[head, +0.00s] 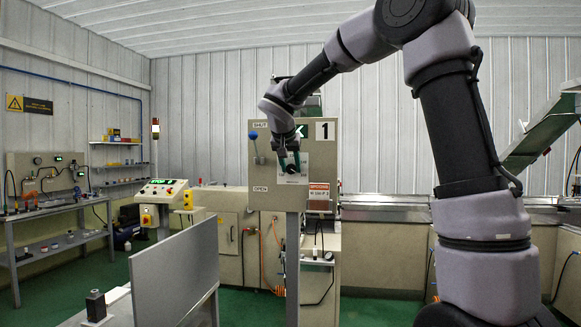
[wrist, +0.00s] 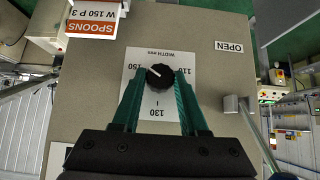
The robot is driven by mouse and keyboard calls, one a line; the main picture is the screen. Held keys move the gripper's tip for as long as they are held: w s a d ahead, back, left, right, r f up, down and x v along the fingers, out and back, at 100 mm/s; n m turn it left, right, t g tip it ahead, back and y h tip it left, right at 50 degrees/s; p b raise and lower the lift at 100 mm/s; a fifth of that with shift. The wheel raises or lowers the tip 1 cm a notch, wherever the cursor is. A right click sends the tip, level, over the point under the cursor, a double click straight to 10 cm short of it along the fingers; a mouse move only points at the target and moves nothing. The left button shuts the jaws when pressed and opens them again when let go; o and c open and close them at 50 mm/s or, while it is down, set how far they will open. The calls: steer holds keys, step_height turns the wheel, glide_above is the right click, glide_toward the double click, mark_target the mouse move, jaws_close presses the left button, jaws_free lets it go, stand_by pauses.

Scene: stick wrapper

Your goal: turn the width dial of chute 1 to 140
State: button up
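The width dial (wrist: 160,76) is a black knurled knob on a white scale plate (wrist: 158,110) marked "WIDTH mm". In the wrist view the scale is upside down, with 150 left of the dial, 130 below and 110 right. The dial's white mark points to the upper left, towards the 150 side. My gripper (wrist: 161,78) has its two green fingers on either side of the dial, tips near its rim. I cannot tell whether they touch it. In the head view my gripper (head: 289,158) is at the panel of chute 1 (head: 265,190), partly covering the plate.
A blue-knobbed lever (head: 254,140) is at the panel's left, between SHUT and OPEN labels. A red-and-white SPOONS card (head: 319,194) hangs at its lower right. A grey upright board (head: 175,275) stands at front left. A control console (head: 162,190) is further back.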

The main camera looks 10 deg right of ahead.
jaws_close()
steer(key=shift+a, duration=0.1)
steer(key=shift+a+n+g+h, duration=0.15)
steer(key=shift+n+g+h, duration=0.25)
steer(key=shift+h, duration=0.5)
steer(key=h, duration=0.1)
steer(key=n+h, duration=0.1)
steer(key=shift+w+a+f+n+h, duration=0.1)
steer(key=shift+a+f+n+h, duration=0.1)
steer(key=shift+n+h, duration=0.1)
steer(key=n+h, duration=0.1)
steer(key=h, duration=0.1)
steer(key=n+h, duration=0.1)
steer(key=h, duration=0.1)
steer(key=shift+a+f+n+g, duration=0.1)
steer(key=shift+f+n+g, duration=0.05)
steer(key=shift+n+g, duration=0.25)
steer(key=shift+h, duration=0.3)
steer(key=o, duration=0.8)
jaws_free()
steer(key=shift+w, duration=0.1)
